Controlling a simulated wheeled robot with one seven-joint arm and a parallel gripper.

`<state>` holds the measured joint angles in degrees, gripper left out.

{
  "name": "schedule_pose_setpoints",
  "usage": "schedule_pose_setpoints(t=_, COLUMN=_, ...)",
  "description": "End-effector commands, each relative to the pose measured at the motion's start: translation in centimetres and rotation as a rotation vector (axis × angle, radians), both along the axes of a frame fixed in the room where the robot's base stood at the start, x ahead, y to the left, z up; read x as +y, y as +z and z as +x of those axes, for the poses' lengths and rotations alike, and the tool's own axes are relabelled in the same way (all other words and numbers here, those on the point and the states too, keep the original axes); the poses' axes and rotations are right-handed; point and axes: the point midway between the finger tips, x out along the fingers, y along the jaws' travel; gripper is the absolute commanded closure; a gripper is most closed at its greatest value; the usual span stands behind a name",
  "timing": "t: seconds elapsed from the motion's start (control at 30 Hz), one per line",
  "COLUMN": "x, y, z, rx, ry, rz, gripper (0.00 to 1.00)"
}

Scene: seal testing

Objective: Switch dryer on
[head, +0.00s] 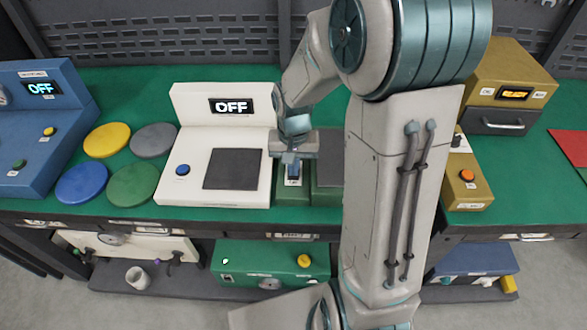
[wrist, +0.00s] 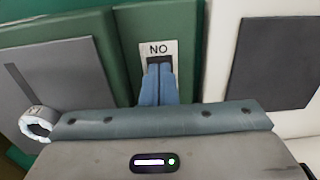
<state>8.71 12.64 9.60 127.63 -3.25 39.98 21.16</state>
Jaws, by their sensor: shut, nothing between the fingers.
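A green unit stands mid-bench, mostly hidden behind my arm in the head view; its green casing (head: 293,197) shows below my gripper. In the wrist view its green face (wrist: 128,35) carries a white label (wrist: 158,47) that reads "NO", likely "ON" seen upside down. A dark switch (wrist: 160,60) sits at the label, partly covered by my fingers. My gripper (wrist: 158,70) is shut and empty, its blue fingertips right at the switch; I cannot tell if they touch. My gripper also shows in the head view (head: 293,178), pointing down. No dryer name is readable.
A white device with an OFF display (head: 231,106) and grey plate stands left of my gripper. Coloured discs (head: 107,140) and a blue device (head: 40,125) lie further left. A mustard device (head: 505,85) and an orange-button box (head: 467,185) stand right.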

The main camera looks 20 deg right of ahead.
Motion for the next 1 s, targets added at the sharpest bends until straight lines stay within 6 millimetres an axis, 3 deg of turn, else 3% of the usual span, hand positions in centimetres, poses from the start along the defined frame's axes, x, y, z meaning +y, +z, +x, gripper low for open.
schedule_pose_setpoints(t=0.8, x=0.0, y=6.7, z=0.0, rx=-0.001, ry=0.0, rz=0.0, gripper=1.0)
schedule_pose_setpoints(t=1.0, x=0.0, y=6.8, z=0.0, rx=-0.001, ry=0.0, rz=0.0, gripper=1.0)
